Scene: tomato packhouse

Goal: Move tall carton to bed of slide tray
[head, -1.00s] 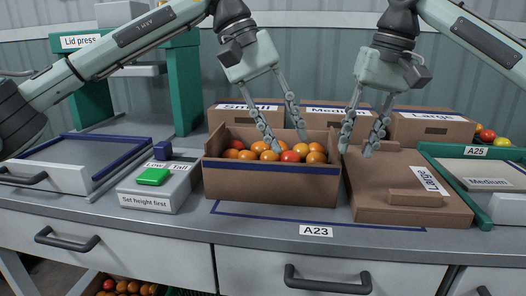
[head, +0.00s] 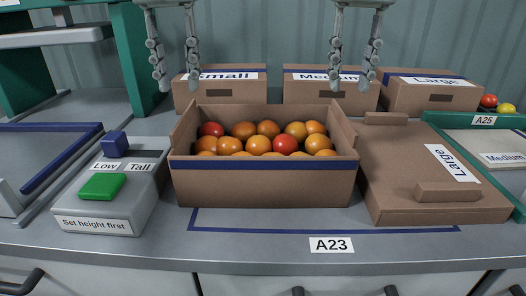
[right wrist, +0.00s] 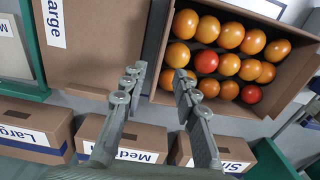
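The tall carton (head: 262,184) is an open brown box with a blue band, full of orange and red tomatoes. It stands upright on the bench behind the A23 label and also shows in the right wrist view (right wrist: 160,60). The slide tray's grey bed (head: 35,157) with blue rails is at the far left, partly cut off, and looks empty. My left gripper (head: 177,84) is open and empty, above and beyond the carton's left part. My right gripper (head: 351,83) is open and empty, above and beyond its right end; its parted fingers also show in the right wrist view (right wrist: 157,85).
A control box (head: 110,200) with a green button and blue knob stands between tray and carton. A flat brown lid labelled Large (head: 400,190) lies close on the right. Small (head: 220,93), Medium (head: 320,92) and Large (head: 432,95) boxes stand behind. The green press (head: 145,60) is back left.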

